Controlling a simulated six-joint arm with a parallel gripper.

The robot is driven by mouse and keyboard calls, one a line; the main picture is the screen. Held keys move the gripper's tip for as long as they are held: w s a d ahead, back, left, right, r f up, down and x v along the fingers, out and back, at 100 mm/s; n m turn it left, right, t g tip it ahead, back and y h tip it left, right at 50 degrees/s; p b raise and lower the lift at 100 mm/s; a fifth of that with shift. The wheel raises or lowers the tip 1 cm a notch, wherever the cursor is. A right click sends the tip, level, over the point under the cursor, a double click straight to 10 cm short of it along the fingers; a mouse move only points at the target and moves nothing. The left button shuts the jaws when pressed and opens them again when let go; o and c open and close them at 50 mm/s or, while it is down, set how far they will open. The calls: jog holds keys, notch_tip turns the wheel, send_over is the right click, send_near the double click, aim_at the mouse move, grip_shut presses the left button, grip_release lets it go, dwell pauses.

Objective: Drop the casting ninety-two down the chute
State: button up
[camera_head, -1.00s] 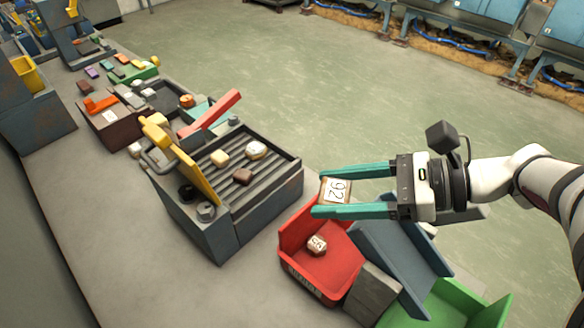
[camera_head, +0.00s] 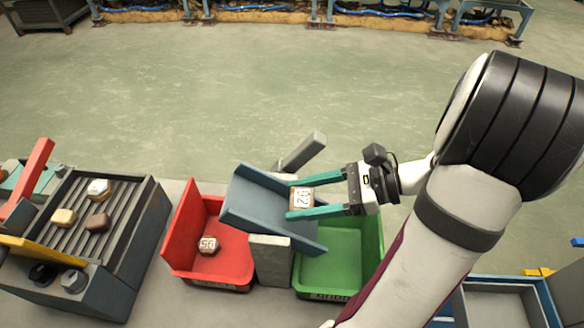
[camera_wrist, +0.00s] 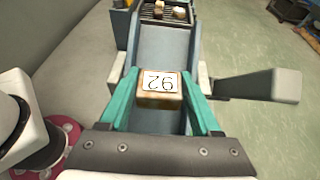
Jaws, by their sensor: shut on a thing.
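The casting ninety-two (camera_head: 301,198) is a small brown block with a white label on top. My gripper (camera_head: 289,199) is shut on it, one teal finger on each side. The blue-grey chute (camera_head: 262,198) slopes between the red bin and the green bin. The gripper and casting are over its right part in the head view. In the wrist view the casting (camera_wrist: 160,84) sits between the fingers, with the chute (camera_wrist: 165,42) below and beyond it. The exact gap between casting and chute cannot be told.
A red bin (camera_head: 181,252) holds a labelled casting (camera_head: 209,246). A green bin (camera_head: 330,272) stands right of a grey block (camera_head: 270,262). A grey bar (camera_head: 303,151) sticks up behind the chute. A ribbed heater box (camera_head: 146,250) with several castings is at left.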

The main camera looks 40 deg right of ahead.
jog(key=shift+f, duration=1.05)
jog(key=o, duration=1.5)
jog(key=shift+o, duration=0.2)
jog(key=v, duration=1.5)
jog(key=shift+s+d+r, duration=0.2)
jog(key=shift+r, duration=0.1)
